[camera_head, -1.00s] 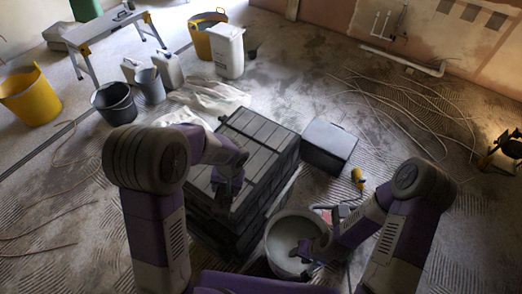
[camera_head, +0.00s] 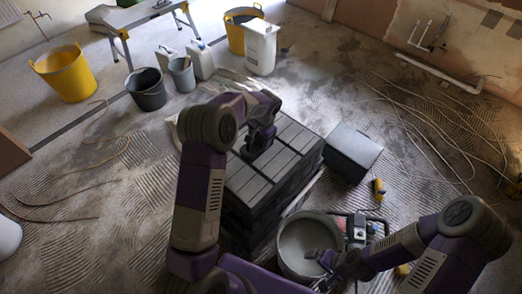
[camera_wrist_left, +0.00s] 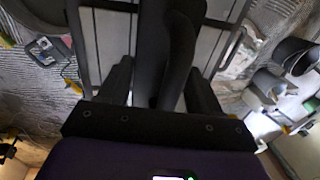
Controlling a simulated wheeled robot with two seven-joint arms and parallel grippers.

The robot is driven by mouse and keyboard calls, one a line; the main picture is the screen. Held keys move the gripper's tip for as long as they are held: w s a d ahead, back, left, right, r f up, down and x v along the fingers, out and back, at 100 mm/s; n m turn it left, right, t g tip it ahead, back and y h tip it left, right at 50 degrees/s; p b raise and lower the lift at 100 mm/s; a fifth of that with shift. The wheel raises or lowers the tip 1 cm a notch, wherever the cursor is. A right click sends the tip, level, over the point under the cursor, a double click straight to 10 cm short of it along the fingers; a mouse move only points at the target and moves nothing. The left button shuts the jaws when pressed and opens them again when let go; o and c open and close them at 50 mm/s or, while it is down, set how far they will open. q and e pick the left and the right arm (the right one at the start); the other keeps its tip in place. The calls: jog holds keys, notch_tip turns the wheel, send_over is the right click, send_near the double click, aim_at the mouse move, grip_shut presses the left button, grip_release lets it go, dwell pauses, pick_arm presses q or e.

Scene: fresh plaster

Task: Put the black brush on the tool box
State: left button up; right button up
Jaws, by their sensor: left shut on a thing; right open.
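My left gripper (camera_head: 255,146) is over the far left part of a stack of dark grey slabs (camera_head: 285,150). In the left wrist view the gripper (camera_wrist_left: 160,88) is shut on a long black thing (camera_wrist_left: 182,45), which looks like the black brush; its far end leaves the frame. In the head view the arm hides the brush. A dark closed box (camera_head: 352,152), seemingly the tool box, stands on the floor just right of the stack, apart from the left gripper. My right gripper (camera_head: 322,270) is open and empty near the rim of a pale bucket.
The pale round bucket (camera_head: 290,246) stands at the stack's near right corner. Buckets, white containers (camera_head: 262,48) and a work platform (camera_head: 140,15) are behind. Loose cables (camera_head: 430,130) lie on the right floor.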

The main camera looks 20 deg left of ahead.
aim_at(261, 143)
pick_arm(q)
notch_tip(261, 143, down, 8)
jog(key=shift+b, duration=0.5)
jog(key=o, duration=1.3)
jog(key=shift+f, duration=0.15)
jog(key=shift+r, duration=0.2)
jog(key=r, duration=0.4)
jog(key=d+r+p, duration=0.1)
jog(key=r, duration=0.3)
jog(key=d+r, duration=0.1)
jog(key=r, duration=0.3)
jog(key=shift+s+p, duration=0.35)
jog(key=shift+p, duration=0.05)
jog(key=shift+f, duration=0.1)
